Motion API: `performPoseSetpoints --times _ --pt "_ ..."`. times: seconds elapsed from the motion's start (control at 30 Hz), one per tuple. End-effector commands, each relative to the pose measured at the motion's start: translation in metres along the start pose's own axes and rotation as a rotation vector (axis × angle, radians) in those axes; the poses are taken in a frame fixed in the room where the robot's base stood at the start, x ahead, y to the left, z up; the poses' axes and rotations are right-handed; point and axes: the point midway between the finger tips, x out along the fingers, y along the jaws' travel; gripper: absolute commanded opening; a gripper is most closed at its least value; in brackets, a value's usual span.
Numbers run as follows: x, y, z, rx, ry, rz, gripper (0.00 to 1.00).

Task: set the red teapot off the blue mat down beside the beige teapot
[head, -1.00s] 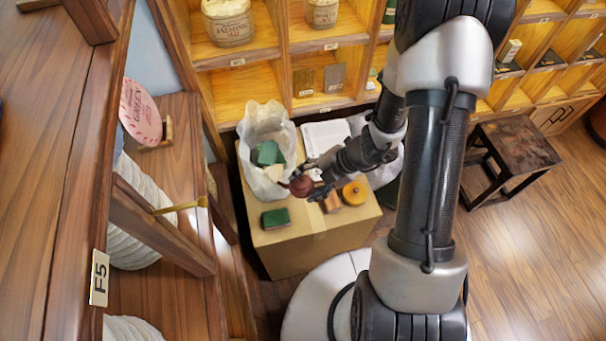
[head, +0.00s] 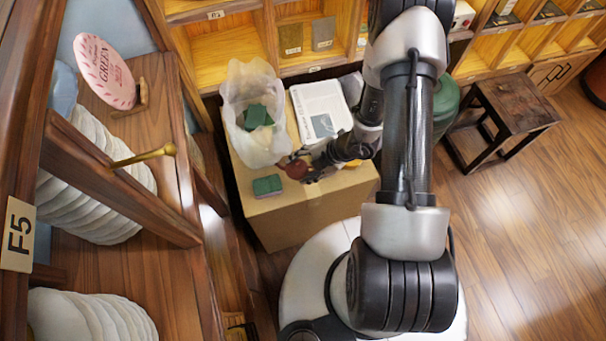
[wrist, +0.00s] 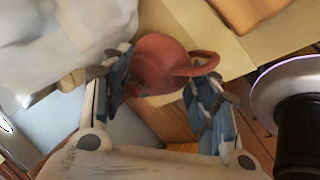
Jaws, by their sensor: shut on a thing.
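The red teapot (head: 297,169) is small and round and is held above the cardboard box at its bag side. In the wrist view the red teapot (wrist: 158,62) sits between the blue-padded fingers, with its looped handle pointing right. My gripper (wrist: 162,84) is shut on its body. In the head view my gripper (head: 312,172) is small and partly merges with the dark wrist. I cannot make out a blue mat or a beige teapot in either current view.
The cardboard box (head: 300,215) carries a crumpled white bag (head: 243,95) with green things in it, a small green block (head: 267,186) and a white printed sheet (head: 320,108). A dark wooden stool (head: 512,105) stands at right. Shelves line the back and left.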

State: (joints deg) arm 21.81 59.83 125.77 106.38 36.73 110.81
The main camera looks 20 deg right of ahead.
Motion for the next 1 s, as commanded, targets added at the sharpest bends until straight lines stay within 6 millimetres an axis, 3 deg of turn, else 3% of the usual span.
performPoseSetpoints --times 0.33,0.67,0.7,1.0 --pt "0.035 -0.022 0.012 0.002 0.0 0.0 0.28" --pt "0.036 -0.022 0.013 0.0 -0.001 0.001 0.28" --pt "0.037 -0.023 0.013 0.0 -0.001 0.0 0.55" --pt "0.036 -0.022 0.013 0.0 0.0 0.0 0.75"
